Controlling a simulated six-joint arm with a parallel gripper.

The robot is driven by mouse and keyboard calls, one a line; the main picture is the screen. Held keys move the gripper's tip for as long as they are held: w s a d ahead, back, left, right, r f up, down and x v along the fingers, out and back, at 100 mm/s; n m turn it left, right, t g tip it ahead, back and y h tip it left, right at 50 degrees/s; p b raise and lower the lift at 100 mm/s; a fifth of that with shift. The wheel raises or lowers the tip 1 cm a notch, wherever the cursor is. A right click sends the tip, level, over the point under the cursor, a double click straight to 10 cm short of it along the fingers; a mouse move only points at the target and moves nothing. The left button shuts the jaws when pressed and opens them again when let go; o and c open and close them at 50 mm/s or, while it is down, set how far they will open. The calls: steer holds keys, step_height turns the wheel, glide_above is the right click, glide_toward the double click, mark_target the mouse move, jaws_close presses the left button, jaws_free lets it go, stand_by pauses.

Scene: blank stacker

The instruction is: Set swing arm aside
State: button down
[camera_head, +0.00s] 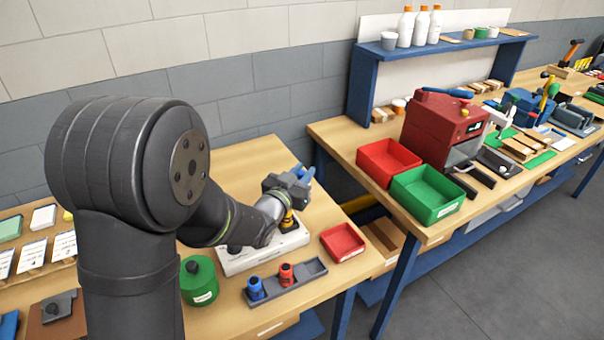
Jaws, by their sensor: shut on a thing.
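My gripper (290,190) is over the near table, above the far right part of a pale box-shaped fixture (240,262). It is shut on a small blue piece (304,173) that shows at its far side; I take this for the swing arm, but it is small and partly hidden. A yellow-orange part (287,219) shows just under the gripper, at the fixture. I cannot tell whether the held piece touches anything. My own arm hides part of the fixture.
A grey tray (314,268) holds a blue and a red piece in front of the fixture. A red bin (342,243) sits to the right, a green canister (198,281) to the left. The table behind the fixture looks bare. A second bench with bins (428,195) stands right, across a gap.

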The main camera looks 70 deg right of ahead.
steer(key=c, duration=1.3)
jaws_free()
steer(key=shift+o, duration=0.2)
steer(key=shift+a+g, duration=0.1)
steer(key=shift+g, duration=0.2)
